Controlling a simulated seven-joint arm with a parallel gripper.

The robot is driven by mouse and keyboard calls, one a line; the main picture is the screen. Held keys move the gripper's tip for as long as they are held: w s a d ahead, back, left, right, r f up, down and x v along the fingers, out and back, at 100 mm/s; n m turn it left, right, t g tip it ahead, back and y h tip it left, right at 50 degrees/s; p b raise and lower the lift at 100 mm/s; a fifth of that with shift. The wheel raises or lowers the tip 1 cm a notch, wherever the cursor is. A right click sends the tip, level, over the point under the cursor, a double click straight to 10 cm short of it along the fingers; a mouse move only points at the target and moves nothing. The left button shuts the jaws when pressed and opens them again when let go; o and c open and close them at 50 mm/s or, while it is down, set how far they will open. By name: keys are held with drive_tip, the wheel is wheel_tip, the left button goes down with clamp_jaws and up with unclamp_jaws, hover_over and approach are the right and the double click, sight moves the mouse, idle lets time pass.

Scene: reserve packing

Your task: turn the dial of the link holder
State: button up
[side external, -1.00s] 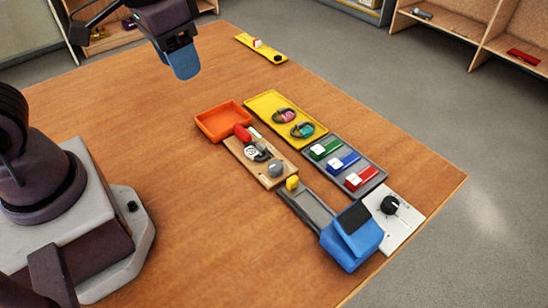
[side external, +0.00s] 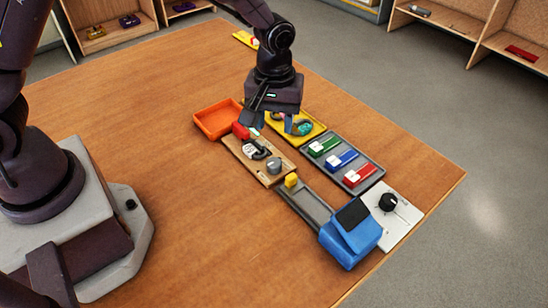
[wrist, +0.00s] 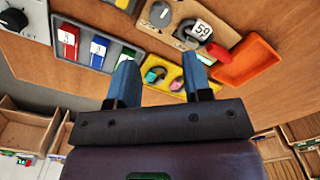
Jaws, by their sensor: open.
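The link holder is a wooden board (side external: 261,174) with a grey dial (side external: 274,166) at its near end and a dark link (side external: 257,150) with a white tag beside it. In the wrist view the dial (wrist: 160,13) shows at the top edge with a pale mark, and the tag (wrist: 202,30) reads 59. A red piece (wrist: 218,52) sits at the board's far end. My gripper (side external: 270,122) is open and empty, above the far end of the board and the yellow tray, apart from the dial. Its two blue fingers (wrist: 160,80) frame the yellow tray in the wrist view.
The yellow tray (wrist: 180,92) holds pink and teal-tagged links. A grey tray (side external: 371,181) holds green, blue and red blocks. An orange tray (side external: 212,127) is empty. A blue device (side external: 349,240) and a white plate with a black dial (side external: 388,202) stand at the near right.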

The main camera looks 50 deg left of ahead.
sight(274, 162)
wheel_tip(274, 162, down, 11)
drive_tip(key=shift+f, duration=0.1)
idle(0.3)
drive_tip(key=c, duration=0.7)
